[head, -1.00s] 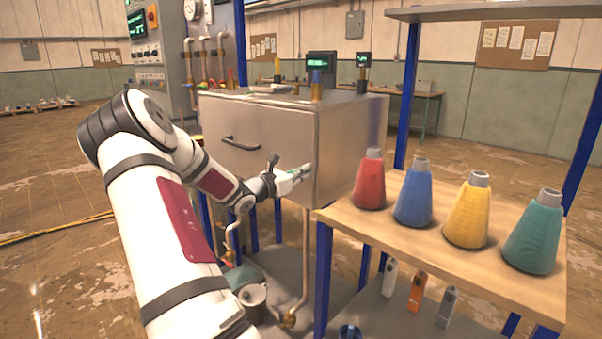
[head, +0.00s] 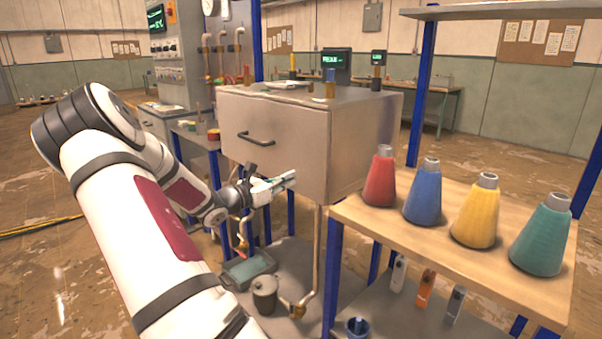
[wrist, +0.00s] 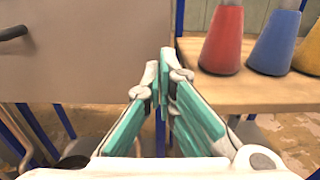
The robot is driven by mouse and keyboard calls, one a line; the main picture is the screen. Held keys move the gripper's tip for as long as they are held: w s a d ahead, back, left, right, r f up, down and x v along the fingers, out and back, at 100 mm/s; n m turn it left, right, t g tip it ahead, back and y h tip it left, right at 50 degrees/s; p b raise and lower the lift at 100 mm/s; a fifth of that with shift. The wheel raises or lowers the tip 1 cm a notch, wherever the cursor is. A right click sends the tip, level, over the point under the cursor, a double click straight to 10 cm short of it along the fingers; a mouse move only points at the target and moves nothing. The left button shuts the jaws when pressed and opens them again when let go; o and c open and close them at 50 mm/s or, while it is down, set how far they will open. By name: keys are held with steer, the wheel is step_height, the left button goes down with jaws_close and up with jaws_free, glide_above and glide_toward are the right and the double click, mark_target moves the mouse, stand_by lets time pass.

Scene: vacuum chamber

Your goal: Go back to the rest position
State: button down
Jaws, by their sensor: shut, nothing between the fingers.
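My gripper (head: 290,178) is in front of the metal chamber box (head: 262,155), below and right of its dark handle (head: 257,138). In the wrist view my gripper (wrist: 164,60) has its teal-padded fingers together at the tips with nothing between them. My white arm reaches in from the lower left of the head view, bent at the elbow. The gripper appears apart from the box and from the wooden shelf (wrist: 270,97).
A red cone (head: 380,178), a blue cone (head: 423,195), a yellow cone (head: 475,215) and a teal cone (head: 541,238) stand on the shelf at right. A grey pot (head: 265,294) and pipes are below the box. Open floor lies at left.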

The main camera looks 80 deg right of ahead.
steer(key=shift+v, duration=1.05)
steer(key=a+r+m+t+y, duration=0.25)
steer(key=a+m+y, duration=0.25)
steer(key=a, duration=1.1)
steer(key=a+r+m+t+y, duration=0.1)
steer(key=a+m+t+y, duration=0.3)
steer(key=a, duration=1.1)
steer(key=s+a+r+m+t+y, duration=0.1)
steer(key=s+a+t+y, duration=0.15)
steer(key=a, duration=0.95)
steer(key=s+a+m+t+y, duration=0.2)
steer(key=s+a+y, duration=0.15)
steer(key=a, duration=0.85)
step_height(320, 180, up, 16)
steer(key=t+p, duration=0.2)
steer(key=p, duration=1.2)
steer(key=shift+a+t, duration=0.25)
steer(key=shift+t, duration=0.15)
